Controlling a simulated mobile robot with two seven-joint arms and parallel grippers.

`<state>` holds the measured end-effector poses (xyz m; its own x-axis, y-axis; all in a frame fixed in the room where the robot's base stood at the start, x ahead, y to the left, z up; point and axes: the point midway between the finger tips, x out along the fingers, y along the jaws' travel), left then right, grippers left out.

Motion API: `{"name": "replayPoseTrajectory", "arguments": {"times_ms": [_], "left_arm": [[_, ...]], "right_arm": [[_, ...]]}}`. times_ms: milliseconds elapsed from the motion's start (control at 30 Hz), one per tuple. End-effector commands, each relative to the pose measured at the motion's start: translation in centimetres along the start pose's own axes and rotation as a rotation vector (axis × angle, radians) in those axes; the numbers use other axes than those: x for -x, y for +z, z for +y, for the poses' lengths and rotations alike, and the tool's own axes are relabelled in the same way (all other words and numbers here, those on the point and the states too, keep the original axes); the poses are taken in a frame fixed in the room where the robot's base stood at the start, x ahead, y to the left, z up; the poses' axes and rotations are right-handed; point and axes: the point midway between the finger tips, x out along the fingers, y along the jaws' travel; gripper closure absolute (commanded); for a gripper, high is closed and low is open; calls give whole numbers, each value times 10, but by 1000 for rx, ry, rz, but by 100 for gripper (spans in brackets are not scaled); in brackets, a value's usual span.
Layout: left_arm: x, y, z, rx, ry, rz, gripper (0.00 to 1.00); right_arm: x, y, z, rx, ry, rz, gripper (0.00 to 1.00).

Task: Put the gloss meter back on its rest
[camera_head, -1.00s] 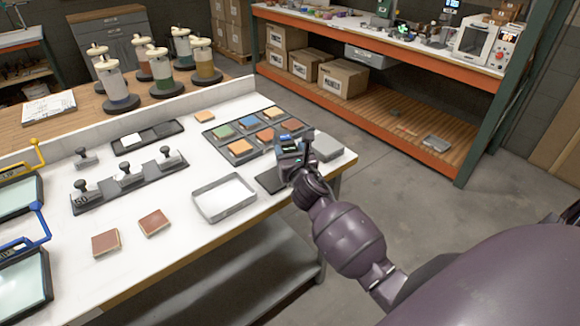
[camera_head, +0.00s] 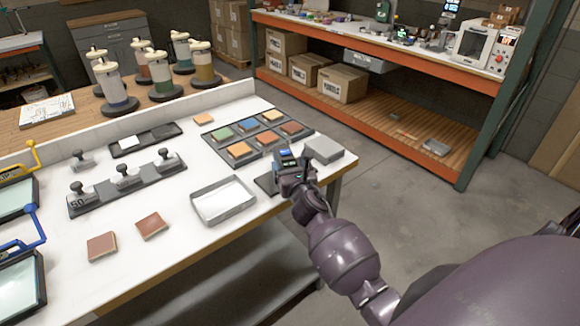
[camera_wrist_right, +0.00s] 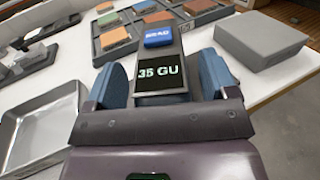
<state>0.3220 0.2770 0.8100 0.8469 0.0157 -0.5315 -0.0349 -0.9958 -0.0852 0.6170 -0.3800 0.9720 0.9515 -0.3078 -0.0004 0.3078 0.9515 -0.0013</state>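The gloss meter (camera_head: 285,159) is a small dark device with a blue button. In the right wrist view the gloss meter (camera_wrist_right: 163,73) shows "35 GU" on its screen. My right gripper (camera_head: 287,172) is over it from the front. In the wrist view the right gripper (camera_wrist_right: 162,78) has its blue fingers on either side of the meter, with a narrow gap at each side, so it looks open around it. A flat dark pad (camera_head: 266,184), perhaps the rest, lies at the meter's left. The meter's underside is hidden, so I cannot tell what it touches. My left gripper is not in view.
A grey block (camera_head: 323,149) stands close right of the meter. A shallow metal tray (camera_head: 224,202) lies to the left, and a dark rack of coloured tiles (camera_head: 212,134) lies behind. The table's front edge is close to my right arm.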

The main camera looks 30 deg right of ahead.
Motion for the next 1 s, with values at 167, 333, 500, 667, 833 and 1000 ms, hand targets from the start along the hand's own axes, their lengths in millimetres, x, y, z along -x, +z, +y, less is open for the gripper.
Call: {"name": "replayPoseTrajectory", "arguments": {"times_ms": [167,333,500,667,833,1000], "left_arm": [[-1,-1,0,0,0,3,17],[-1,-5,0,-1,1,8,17],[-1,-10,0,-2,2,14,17],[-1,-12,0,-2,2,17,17],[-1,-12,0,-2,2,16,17],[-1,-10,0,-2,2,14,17]], "right_arm": [[0,0,0,0,0,0,17],[0,2,0,-1,0,0,17],[14,2,0,1,1,1,17],[42,2,0,0,0,1,17],[75,2,0,1,1,2,17],[100,2,0,0,0,1,17]]}}
